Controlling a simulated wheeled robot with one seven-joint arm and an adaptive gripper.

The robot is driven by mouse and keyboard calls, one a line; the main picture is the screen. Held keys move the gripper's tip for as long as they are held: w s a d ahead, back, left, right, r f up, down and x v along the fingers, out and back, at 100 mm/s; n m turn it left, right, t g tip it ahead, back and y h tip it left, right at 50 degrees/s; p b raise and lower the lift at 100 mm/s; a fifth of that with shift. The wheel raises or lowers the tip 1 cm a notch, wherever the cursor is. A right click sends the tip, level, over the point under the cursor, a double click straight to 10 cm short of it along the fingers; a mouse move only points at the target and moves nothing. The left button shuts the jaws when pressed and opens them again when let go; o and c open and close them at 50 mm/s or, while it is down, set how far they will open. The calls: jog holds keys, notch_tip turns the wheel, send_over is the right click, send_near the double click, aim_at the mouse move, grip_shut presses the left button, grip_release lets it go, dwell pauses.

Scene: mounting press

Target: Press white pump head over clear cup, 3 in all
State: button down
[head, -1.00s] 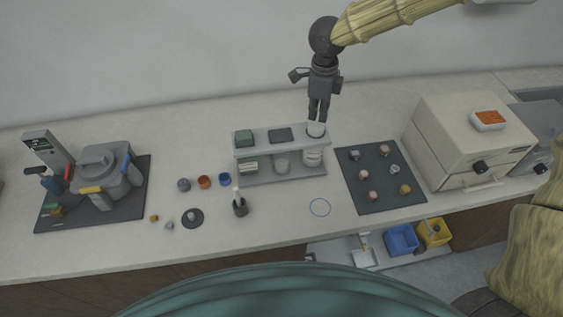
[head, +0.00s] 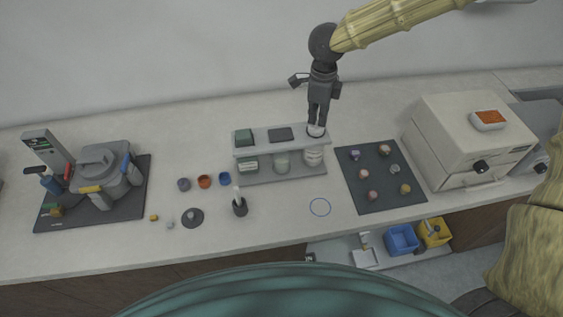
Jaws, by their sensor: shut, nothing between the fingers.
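A grey two-level rack (head: 266,178) stands on the counter, mid-view. A white round piece, seemingly the pump head (head: 316,133), sits at the right end of its upper shelf. A pale cup (head: 313,158) stands below it on the lower level. A clear cup (head: 282,163) stands under the shelf's middle, and another pale cup (head: 250,166) stands under its left end. My gripper (head: 317,124) is shut and points down at the white piece, its tips at or just above the top. I cannot tell whether they touch. The tips partly hide the piece.
A dark mat (head: 380,203) with several small parts lies right of the rack, before a beige box machine (head: 466,145). Small coloured cups (head: 204,181) and a dark holder (head: 240,207) stand left. A grey pot-like device (head: 103,176) is far left.

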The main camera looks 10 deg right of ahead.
jog(key=shift+f, duration=1.1)
jog(key=shift+r, duration=0.25)
jog(key=shift+r+p, duration=1.75)
jog(key=shift+p, duration=0.4)
notch_tip(320, 180, up, 4)
jog(key=p, duration=0.5)
jog(key=shift+r, duration=1)
